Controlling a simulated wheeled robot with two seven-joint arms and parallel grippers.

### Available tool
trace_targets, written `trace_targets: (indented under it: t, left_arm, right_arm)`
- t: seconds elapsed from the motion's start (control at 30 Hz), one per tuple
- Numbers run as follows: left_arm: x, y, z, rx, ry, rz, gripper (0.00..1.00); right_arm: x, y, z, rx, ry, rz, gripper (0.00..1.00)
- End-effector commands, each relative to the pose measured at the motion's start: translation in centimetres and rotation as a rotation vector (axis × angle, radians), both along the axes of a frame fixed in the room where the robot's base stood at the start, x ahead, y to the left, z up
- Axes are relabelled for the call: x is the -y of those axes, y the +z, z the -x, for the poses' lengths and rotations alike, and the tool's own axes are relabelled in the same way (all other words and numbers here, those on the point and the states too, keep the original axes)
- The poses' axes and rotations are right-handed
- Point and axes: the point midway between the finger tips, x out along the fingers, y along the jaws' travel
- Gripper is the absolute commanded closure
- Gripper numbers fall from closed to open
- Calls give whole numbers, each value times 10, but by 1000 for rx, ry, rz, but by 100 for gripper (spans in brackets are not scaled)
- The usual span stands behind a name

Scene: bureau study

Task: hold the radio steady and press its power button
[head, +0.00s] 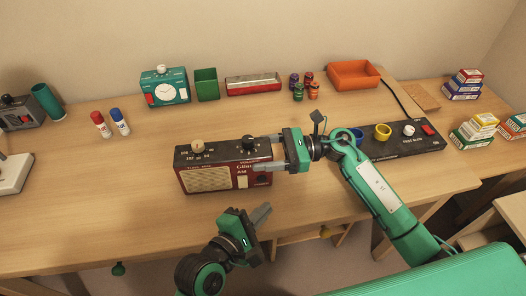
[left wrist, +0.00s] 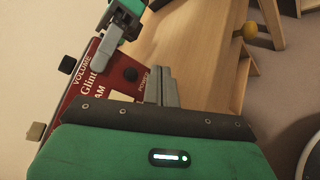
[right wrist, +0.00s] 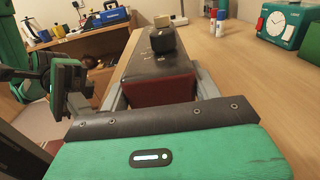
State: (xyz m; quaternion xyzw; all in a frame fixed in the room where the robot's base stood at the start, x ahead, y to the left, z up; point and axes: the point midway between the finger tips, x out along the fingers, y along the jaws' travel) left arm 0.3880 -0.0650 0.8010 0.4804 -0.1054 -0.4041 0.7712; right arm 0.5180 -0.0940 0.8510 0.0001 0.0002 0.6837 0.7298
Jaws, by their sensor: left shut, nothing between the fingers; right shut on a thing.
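The radio (head: 222,166) is a dark red box with a black top, two knobs and a cream speaker grille, standing upright on the desk. It also shows in the left wrist view (left wrist: 85,93), with the words VOLUME and POWER on its front, and end-on in the right wrist view (right wrist: 160,88). My right gripper (head: 272,158) is shut on the radio's right end, one finger along the front and one behind. My left gripper (head: 262,215) is shut and empty, below and in front of the radio's right part. In the left wrist view its fingertips (left wrist: 160,72) appear near the POWER label.
A teal clock (head: 166,90), green cup (head: 207,85), red-and-white box (head: 253,86) and orange tray (head: 353,75) stand along the back.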

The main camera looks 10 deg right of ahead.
Motion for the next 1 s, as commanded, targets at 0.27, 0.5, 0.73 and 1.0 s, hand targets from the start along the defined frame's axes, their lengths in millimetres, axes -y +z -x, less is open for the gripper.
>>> trace_targets:
  t: [0.27, 0.5, 0.73, 1.0]
  left_arm:
    - [3, 0, -37, 1, 1, -1, 100]
    - [4, 0, -50, 0, -1, -1, 100]
    - [4, 0, -52, 0, -1, -1, 100]
    - [4, 0, -52, 0, -1, -1, 100]
  right_arm:
    - [0, 0, 0, 0, 0, 1, 90]
    - [0, 0, 0, 0, 0, 1, 90]
    - [0, 0, 0, 0, 0, 0, 90]
    - [0, 0, 0, 0, 0, 0, 90]
